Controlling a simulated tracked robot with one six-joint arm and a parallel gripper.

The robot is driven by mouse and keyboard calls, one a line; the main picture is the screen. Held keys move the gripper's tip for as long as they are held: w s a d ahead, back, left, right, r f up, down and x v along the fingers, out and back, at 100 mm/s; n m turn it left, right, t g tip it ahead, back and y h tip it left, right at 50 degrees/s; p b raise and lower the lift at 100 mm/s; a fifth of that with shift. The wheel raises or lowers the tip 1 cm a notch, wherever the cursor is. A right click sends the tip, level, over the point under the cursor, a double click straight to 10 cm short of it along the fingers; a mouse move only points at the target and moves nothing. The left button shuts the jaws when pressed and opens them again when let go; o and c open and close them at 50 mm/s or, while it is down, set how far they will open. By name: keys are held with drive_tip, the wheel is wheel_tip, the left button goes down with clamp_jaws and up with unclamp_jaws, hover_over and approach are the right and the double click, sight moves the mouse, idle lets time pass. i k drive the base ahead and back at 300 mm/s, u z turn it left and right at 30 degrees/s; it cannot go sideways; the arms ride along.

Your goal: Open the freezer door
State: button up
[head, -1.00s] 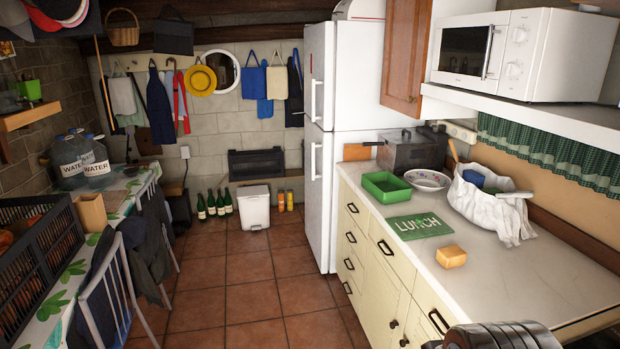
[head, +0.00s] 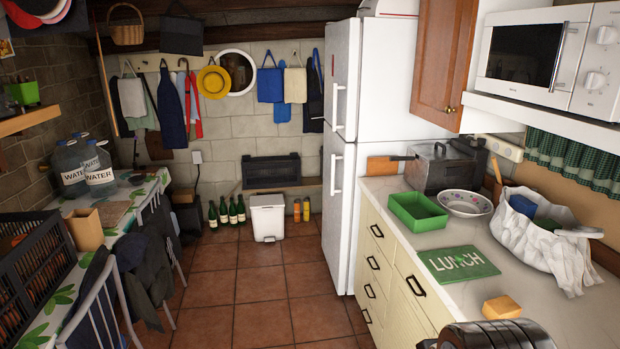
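A tall white fridge-freezer (head: 392,85) stands beyond the far end of the counter, its front facing left. Its upper door (head: 343,50) and lower door (head: 338,225) both look shut. The upper door has a vertical handle (head: 335,95), and the lower door has a similar handle (head: 335,175) just below the seam. I cannot tell from the outside which compartment is the freezer. A dark ribbed part of my arm shows at the bottom right edge. My gripper is not in view, and nothing touches the doors.
The counter (head: 480,290) runs along the right, with a green box (head: 418,212), LUNCH mat (head: 458,263) and white bag (head: 545,240). The tiled floor (head: 260,290) is clear up to the fridge. Chairs (head: 105,300) and a table line the left. A white bin (head: 267,217) stands at the back.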

sight(344, 37)
drive_tip(key=u, duration=0.2)
drive_tip(key=i, duration=1.4)
drive_tip(key=u, duration=0.4)
drive_tip(key=i, duration=0.7)
drive_tip(key=u, duration=0.35)
drive_tip(key=i, duration=1.4)
drive_tip(key=u, duration=0.25)
